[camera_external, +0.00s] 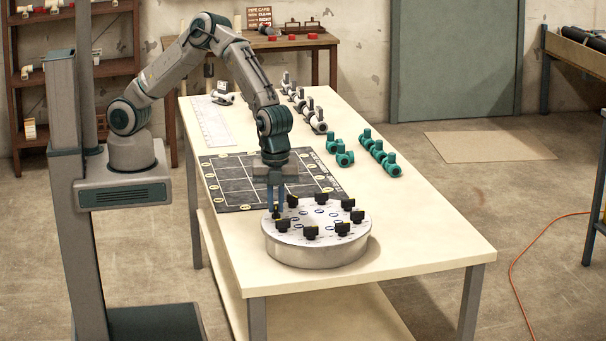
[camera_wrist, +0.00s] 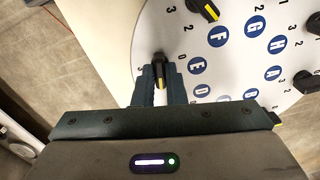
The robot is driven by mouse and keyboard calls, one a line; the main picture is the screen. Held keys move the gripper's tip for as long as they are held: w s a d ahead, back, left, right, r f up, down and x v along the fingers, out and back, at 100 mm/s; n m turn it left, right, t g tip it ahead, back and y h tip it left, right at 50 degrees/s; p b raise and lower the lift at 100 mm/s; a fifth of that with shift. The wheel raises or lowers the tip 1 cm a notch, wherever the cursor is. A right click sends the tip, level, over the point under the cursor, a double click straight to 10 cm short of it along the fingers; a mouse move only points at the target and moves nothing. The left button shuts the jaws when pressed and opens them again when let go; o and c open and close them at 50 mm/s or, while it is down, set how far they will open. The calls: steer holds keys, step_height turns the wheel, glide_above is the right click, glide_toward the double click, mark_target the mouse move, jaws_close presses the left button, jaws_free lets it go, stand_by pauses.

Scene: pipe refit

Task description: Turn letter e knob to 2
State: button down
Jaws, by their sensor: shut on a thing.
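The round dial plate (camera_external: 318,252) stands on the table and carries a ring of black knobs with yellow marks and blue letter discs. The letter E disc (camera_wrist: 195,65) is in the wrist view. Beside it, the E knob (camera_wrist: 160,72) sits between the fingers of my gripper (camera_wrist: 158,84), which is shut on it. Its yellow mark lies toward the bottom of the wrist view. The fingers hide most of the knob's sides and its scale. In the external view my gripper (camera_external: 276,208) points down at the plate's left edge.
Another knob (camera_wrist: 203,9) stands close by, above the E knob in the wrist view. A black marked mat (camera_external: 235,185) lies behind the plate. Green fittings (camera_external: 380,158) and grey fittings (camera_external: 302,103) stand farther back. The table's front right is clear.

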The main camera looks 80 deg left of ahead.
mark_target(276, 206)
steer(key=shift+r+m, duration=0.1)
steer(key=shift+m, duration=1.4)
steer(key=c, duration=1.5)
jaws_free()
steer(key=shift+r, duration=0.1)
step_height(276, 206, up, 14)
steer(key=shift+f+b, duration=0.2)
steer(key=shift+b, duration=0.25)
